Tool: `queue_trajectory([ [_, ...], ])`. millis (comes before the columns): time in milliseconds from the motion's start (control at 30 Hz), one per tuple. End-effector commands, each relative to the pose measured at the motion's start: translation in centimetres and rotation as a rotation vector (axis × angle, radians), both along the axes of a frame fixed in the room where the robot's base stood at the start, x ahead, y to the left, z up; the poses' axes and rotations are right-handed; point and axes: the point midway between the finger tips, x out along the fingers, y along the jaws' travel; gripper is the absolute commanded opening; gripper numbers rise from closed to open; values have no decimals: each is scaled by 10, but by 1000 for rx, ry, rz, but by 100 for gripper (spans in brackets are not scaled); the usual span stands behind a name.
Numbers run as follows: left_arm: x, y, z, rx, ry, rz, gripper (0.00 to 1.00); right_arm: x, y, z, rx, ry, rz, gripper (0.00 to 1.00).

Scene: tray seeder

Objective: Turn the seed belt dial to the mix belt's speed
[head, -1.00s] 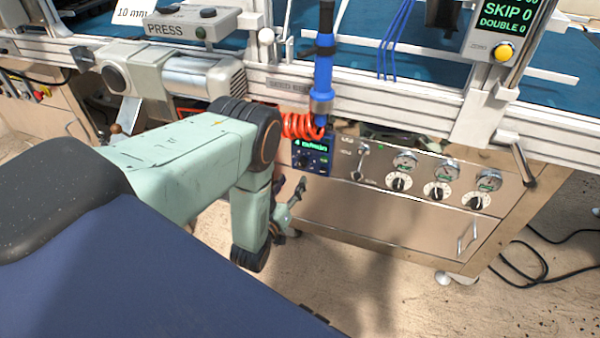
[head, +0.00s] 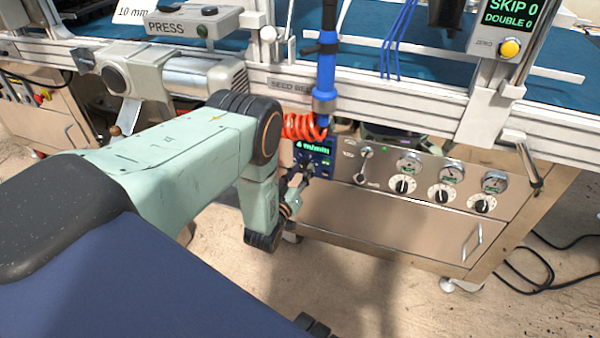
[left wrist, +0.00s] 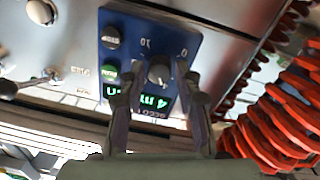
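The seed belt dial (left wrist: 158,72) is a small dark round knob on a blue control box (head: 323,163). The box has a green display (head: 312,147) reading 4 m/min. In the left wrist view the box appears upside down, with scale marks 0 and 10 by the dial. My left gripper (head: 302,168) is at the box front. In the left wrist view its two fingers (left wrist: 157,82) are apart, one on each side of the dial, with small gaps visible. In the head view the gripper partly hides the dial. My right gripper is not in view.
An orange coiled hose (head: 303,127) hangs close beside the box. A lever switch (head: 362,165) and several gauges with white-scaled dials (head: 404,186) are on the steel panel to the right. A drawer front (head: 390,225) lies below. I cannot tell a mix belt speed readout.

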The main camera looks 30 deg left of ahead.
Motion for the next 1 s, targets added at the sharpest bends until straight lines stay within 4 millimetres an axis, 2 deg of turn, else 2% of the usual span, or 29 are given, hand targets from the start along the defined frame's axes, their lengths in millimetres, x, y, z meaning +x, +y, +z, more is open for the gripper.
queue_trajectory([
  [33, 0, 0, 0, 0, 0, 0, 27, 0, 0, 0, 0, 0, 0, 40],
  [367, 0, 0, 0, 0, 1, 0, 0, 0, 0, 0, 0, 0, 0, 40],
  [667, -1, 0, 0, 22, 6, -1, 0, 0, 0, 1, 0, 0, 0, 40],
  [1000, -1, 0, 0, 219, 55, -1, 0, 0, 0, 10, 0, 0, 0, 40],
])
